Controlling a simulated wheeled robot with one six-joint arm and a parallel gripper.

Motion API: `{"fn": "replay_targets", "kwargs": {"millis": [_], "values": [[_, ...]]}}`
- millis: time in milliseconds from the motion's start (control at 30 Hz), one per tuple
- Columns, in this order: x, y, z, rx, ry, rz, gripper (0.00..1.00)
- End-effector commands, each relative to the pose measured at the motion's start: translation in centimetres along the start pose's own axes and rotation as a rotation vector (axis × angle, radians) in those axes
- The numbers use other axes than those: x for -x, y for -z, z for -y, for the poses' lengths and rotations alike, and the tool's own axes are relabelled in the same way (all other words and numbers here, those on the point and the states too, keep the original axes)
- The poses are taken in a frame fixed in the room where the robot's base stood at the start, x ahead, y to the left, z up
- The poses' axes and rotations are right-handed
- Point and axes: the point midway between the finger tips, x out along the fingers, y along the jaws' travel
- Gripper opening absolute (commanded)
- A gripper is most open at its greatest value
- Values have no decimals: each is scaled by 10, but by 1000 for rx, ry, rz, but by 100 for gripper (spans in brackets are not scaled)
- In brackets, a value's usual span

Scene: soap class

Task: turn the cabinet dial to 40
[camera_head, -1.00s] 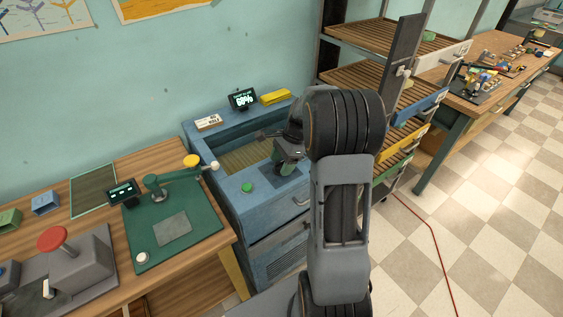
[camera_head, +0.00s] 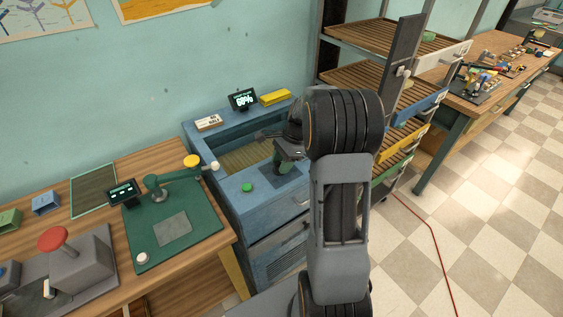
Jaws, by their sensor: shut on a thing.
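The blue cabinet (camera_head: 233,193) stands in the middle against the wall, with an open slatted well in its top. A small dark display (camera_head: 243,99) at its back edge reads what looks like 60%. A green button (camera_head: 248,187) sits on its front ledge.
A yellow block (camera_head: 275,97) and a white label (camera_head: 208,122) lie on the cabinet's back ledge. A wooden bench with a green press board (camera_head: 173,257) and a red-topped device (camera_head: 52,239) stands left. A slatted rack (camera_head: 362,79) stands close behind my arm on the right.

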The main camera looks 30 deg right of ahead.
Motion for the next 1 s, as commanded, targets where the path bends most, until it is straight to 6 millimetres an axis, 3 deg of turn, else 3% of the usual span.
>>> {"fn": "replay_targets", "kwargs": {"millis": [600, 1000], "values": [[1, -1, 3, 349, -145, 1, 17], [0, -1, 3, 451, -187, 0, 17]]}}
